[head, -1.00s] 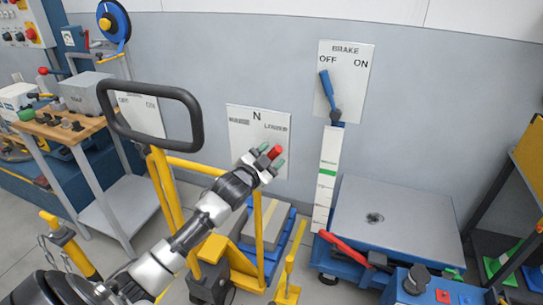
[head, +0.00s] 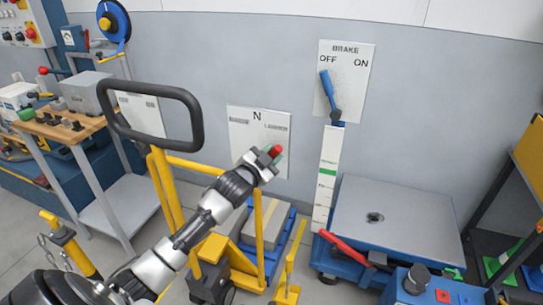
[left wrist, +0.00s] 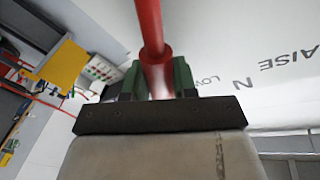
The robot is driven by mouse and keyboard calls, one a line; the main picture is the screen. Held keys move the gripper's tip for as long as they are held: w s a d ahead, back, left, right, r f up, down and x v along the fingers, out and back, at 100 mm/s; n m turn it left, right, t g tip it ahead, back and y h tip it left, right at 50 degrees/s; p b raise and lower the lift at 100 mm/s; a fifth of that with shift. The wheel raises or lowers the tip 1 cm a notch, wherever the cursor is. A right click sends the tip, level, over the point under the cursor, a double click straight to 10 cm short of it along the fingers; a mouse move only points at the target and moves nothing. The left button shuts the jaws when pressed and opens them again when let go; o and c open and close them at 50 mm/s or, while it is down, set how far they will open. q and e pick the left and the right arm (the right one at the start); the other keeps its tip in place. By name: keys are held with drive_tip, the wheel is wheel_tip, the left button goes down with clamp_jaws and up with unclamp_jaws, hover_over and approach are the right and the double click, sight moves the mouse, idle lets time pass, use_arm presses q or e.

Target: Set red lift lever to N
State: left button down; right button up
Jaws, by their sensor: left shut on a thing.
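The red lift lever (head: 276,151) stands in front of a white plate (head: 244,140) on the wall, marked N at the top centre with a smaller label on each side. In the head view its red end shows below the right label. In the left wrist view the red lever (left wrist: 151,30) runs between the fingers from the top, with LOW, N and AISE readable to its right. My left gripper (head: 270,157) is shut on the lever; its green fingers (left wrist: 155,82) sit on both sides of it. My arm hides the lever's base. My right gripper is not seen.
A yellow trolley with a black loop handle (head: 193,105) stands close to my left arm. A brake plate (head: 354,85) with a blue lever (head: 327,90) is on the wall to the right. A grey-topped lift table (head: 395,215) stands below it.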

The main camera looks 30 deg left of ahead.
use_arm(q)
drive_tip(key=shift+s+a+r+n+p, duration=0.1)
drive_tip(key=shift+a+r+n+p, duration=0.35)
drive_tip(key=shift+n, duration=0.25)
drive_tip(key=shift+s+a+r+n+t+p, duration=0.2)
drive_tip(key=shift+a+n+t+p, duration=0.15)
drive_tip(key=shift+a+n, duration=0.25)
drive_tip(key=a+n, duration=0.2)
drive_tip(key=n, duration=0.1)
drive_tip(key=shift+s+r+t+p, duration=0.2)
drive_tip(key=shift+t+p, duration=0.05)
drive_tip(key=shift+p, duration=0.1)
drive_tip(key=shift+s+a+n+y, duration=0.15)
drive_tip(key=shift+a+n+y, duration=0.15)
drive_tip(key=shift+a+n, duration=0.45)
drive_tip(key=c, duration=0.9)
unclamp_jaws()
